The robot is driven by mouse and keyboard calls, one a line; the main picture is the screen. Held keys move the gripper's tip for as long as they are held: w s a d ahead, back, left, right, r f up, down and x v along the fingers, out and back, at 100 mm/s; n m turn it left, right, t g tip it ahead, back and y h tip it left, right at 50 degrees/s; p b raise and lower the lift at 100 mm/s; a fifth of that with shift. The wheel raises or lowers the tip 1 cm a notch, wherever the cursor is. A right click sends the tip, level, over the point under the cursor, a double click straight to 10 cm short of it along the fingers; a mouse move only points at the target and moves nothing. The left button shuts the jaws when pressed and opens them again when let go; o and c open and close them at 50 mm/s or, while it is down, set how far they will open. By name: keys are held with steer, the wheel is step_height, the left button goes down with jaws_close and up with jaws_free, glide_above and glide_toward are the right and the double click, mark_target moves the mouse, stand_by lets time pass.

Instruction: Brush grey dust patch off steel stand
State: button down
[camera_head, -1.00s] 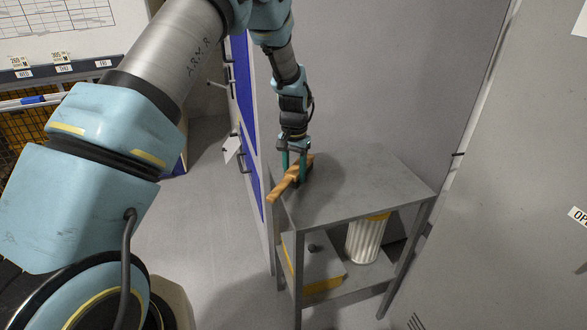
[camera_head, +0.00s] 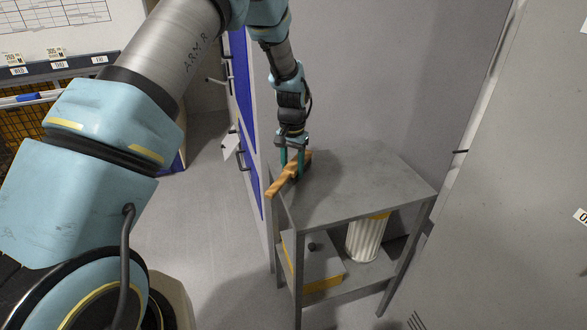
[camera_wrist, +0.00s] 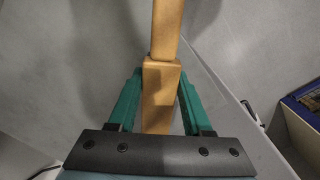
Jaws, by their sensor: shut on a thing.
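The grey steel stand (camera_head: 375,190) is at the right of centre in the head view, with a flat top and a lower shelf. My gripper (camera_head: 292,163) is over the left part of its top, with green fingers pointing down. It is shut on a wooden brush (camera_head: 275,188), whose handle slants down-left past the top's left edge. In the wrist view, the brush (camera_wrist: 166,30) runs between the two fingers. The bristles' contact with the top is not clear. I cannot separate a dust patch from the darker shading on the top.
A ribbed white container (camera_head: 366,240) and a grey box with yellow edging (camera_head: 322,268) are on the lower shelf. Blue panels with handles (camera_head: 248,165) stand close along the stand's left side. A grey wall rises behind. The rest of the top looks clear.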

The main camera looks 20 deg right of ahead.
steer(key=r, duration=0.1)
steer(key=r+p, duration=0.1)
steer(key=r, duration=0.1)
steer(key=shift+s+a+r, duration=0.1)
steer(key=shift+s+r, duration=0.1)
steer(key=shift+r, duration=0.1)
steer(key=shift+w+r, duration=0.1)
steer(key=shift+r, duration=0.2)
steer(key=shift+r+p, duration=1.35)
steer(key=shift+r, duration=0.7)
